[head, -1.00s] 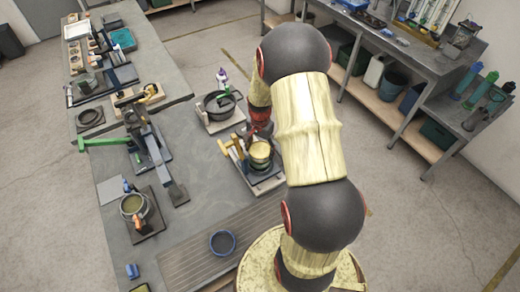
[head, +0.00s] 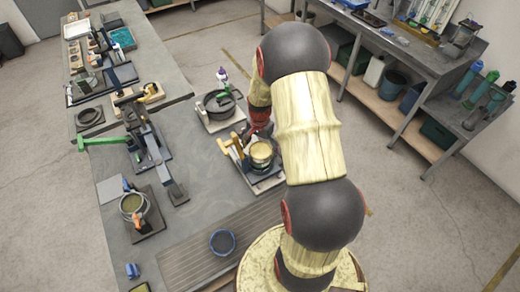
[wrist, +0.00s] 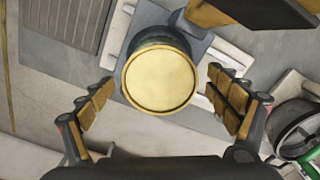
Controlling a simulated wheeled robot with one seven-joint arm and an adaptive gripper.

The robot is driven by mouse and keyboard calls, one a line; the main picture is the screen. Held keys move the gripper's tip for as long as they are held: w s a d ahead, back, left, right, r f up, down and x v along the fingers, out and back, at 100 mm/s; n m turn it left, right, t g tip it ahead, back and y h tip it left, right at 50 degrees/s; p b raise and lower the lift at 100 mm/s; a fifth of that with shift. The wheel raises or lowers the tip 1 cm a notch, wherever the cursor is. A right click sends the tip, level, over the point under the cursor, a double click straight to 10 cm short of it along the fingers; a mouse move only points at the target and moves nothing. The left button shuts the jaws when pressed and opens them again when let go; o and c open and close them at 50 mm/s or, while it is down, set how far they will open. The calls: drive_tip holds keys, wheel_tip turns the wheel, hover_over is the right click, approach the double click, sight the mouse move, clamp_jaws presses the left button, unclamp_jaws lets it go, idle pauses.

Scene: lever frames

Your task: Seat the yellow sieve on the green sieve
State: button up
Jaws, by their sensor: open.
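The yellow sieve (wrist: 160,78) is a round pan seen from above in the wrist view. It also shows in the head view (head: 261,149), on a stand at the bench's right side. A dark green rim (wrist: 152,40) shows just under its far edge, which looks like the green sieve. The yellow sieve appears to sit on it, but I cannot tell whether it is fully seated. My gripper (wrist: 160,88) is open, with one finger on each side of the yellow sieve and a gap on both sides. In the head view my arm partly hides the gripper.
A stand with a yellow-orange handle (head: 224,146) is beside the sieves. A dark pot (head: 219,103) stands behind them. A blue bowl (head: 222,242) lies on the ribbed mat (head: 183,262) in front. Bare bench lies to the left of the stand.

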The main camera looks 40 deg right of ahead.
wheel_tip(320, 180, up, 12)
idle(0.6)
idle(0.6)
